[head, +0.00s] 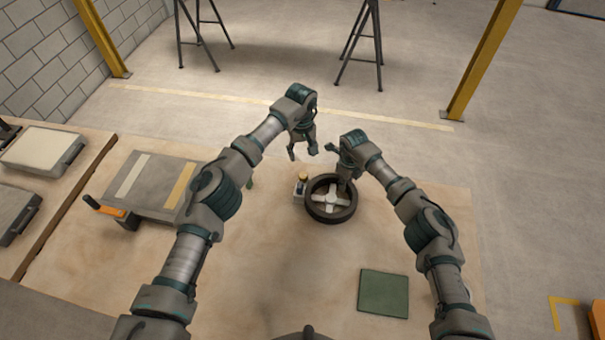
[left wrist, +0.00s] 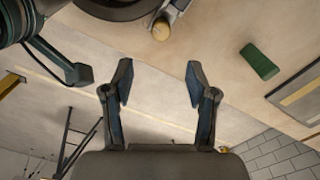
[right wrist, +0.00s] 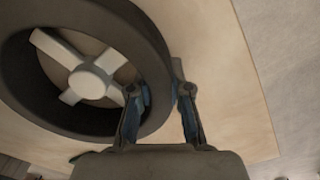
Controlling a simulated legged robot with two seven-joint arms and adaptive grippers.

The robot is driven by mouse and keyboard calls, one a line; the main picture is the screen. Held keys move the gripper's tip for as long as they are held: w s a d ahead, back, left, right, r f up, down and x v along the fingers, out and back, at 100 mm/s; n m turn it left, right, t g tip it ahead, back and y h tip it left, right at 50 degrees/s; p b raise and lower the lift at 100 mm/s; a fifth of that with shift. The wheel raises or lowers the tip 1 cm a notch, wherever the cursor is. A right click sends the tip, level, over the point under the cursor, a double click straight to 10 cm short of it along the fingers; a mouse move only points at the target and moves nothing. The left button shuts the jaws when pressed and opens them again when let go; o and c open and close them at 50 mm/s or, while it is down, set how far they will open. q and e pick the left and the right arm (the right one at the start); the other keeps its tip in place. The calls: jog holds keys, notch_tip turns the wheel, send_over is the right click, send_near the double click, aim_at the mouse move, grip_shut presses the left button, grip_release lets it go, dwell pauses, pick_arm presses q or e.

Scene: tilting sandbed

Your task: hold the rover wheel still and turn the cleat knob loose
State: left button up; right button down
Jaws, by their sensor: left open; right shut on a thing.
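The rover wheel (head: 331,217), a dark tyre with a pale four-armed hub, lies flat on the sandy bed. My right gripper (head: 345,185) is shut on its rim; in the right wrist view the fingers (right wrist: 160,94) straddle the tyre wall (right wrist: 150,45). A small knob with a yellowish top (head: 302,176), which looks like the cleat knob, stands on a pale block just left of the wheel. In the left wrist view the knob (left wrist: 161,29) is beyond the fingers. My left gripper (head: 302,154) is open and empty, behind and above the knob, apart from it.
A grey slab (head: 150,185) with pale and yellow strips lies at left, an orange handle (head: 103,206) beside it. A green block (left wrist: 260,62) lies on the bed. A green square mat (head: 383,293) lies at front right. The bed's front middle is clear.

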aim_at(302, 174)
pick_arm(q)
notch_tip(302, 174, down, 12)
jog(key=shift+a, duration=0.1)
dwell(0.4)
jog(key=shift+c, duration=0.3)
